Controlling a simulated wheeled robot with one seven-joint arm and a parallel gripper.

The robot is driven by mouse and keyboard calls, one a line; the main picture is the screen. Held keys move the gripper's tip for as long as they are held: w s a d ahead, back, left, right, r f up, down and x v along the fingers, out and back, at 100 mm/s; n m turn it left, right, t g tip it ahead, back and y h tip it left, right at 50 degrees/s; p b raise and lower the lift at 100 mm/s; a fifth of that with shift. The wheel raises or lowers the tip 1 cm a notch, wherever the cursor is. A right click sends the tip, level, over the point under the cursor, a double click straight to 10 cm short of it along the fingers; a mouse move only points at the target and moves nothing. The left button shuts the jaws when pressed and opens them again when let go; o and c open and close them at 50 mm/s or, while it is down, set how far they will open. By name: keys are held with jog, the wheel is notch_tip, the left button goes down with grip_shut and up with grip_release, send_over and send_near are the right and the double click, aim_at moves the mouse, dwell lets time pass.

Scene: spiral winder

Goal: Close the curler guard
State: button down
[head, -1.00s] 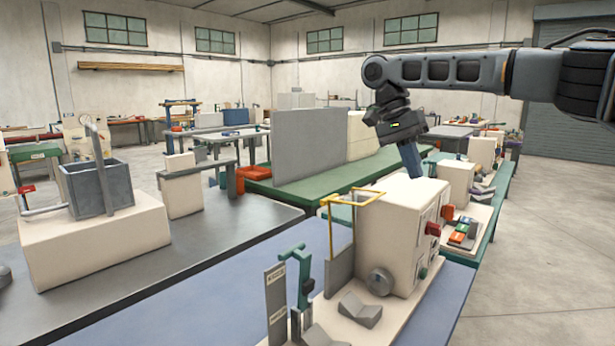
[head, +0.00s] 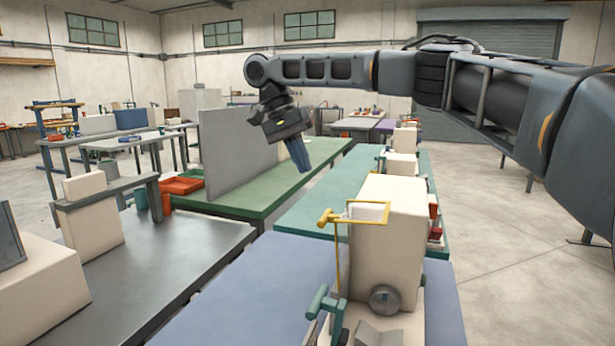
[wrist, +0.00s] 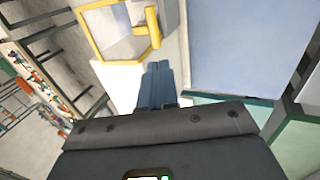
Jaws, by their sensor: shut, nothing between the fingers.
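The curler guard appears to be the thin yellow frame (head: 337,255) on the left side of the cream machine (head: 387,250), with a yellow knob-like piece at its upper left. The frame stands upright, its upper part beside the machine's top. In the wrist view the yellow frame (wrist: 88,40) is at the upper left, with a thick yellow handle beside it. My gripper (head: 304,166) is shut and empty, pointing down, up and left of the frame in the head view. In the wrist view its blue fingers (wrist: 156,72) are together, apart from the frame.
The machine stands on a blue-topped bench (head: 235,300), with a teal post (head: 322,302) and a round grey knob (head: 384,299) at its front. A green table (head: 240,195) with a grey upright panel (head: 235,150) is behind. Open floor (head: 510,270) lies to the right.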

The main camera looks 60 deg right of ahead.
aim_at(329, 212)
jog(key=s+f, duration=0.2)
jog(key=s+f+p, duration=0.1)
jog(key=s+f, duration=0.1)
jog(key=f, duration=0.1)
jog(key=s+f, duration=0.2)
jog(key=shift+s+d+f, duration=0.25)
jog(key=shift+s+f, duration=0.05)
jog(key=shift+f, duration=0.1)
jog(key=shift+s+p, duration=0.35)
jog(key=shift+s, duration=0.2)
